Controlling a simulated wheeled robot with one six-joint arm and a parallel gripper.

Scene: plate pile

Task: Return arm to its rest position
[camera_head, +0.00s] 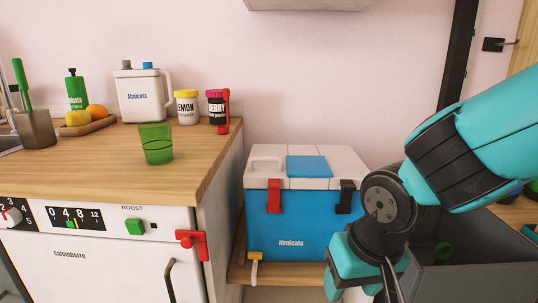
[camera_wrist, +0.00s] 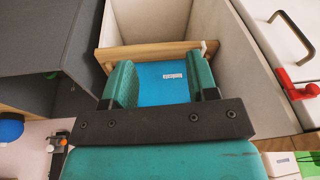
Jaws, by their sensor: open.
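My teal arm comes in from the right in the head view and bends down at a black joint in front of the cooler's right side. My gripper (camera_wrist: 162,82) shows in the wrist view with two teal fingers spread apart. It is open, with nothing held between the fingers. A blue surface with a white label shows beyond and between the fingers, seemingly the cooler. In the head view the fingertips are not clearly visible at the bottom edge.
A blue and white cooler (camera_head: 305,225) stands on a low wooden shelf behind my arm. A grey bin (camera_head: 475,280) is at right. The wooden counter (camera_head: 90,170) at left holds a green glass (camera_head: 156,145), jars and a white jug (camera_head: 140,97).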

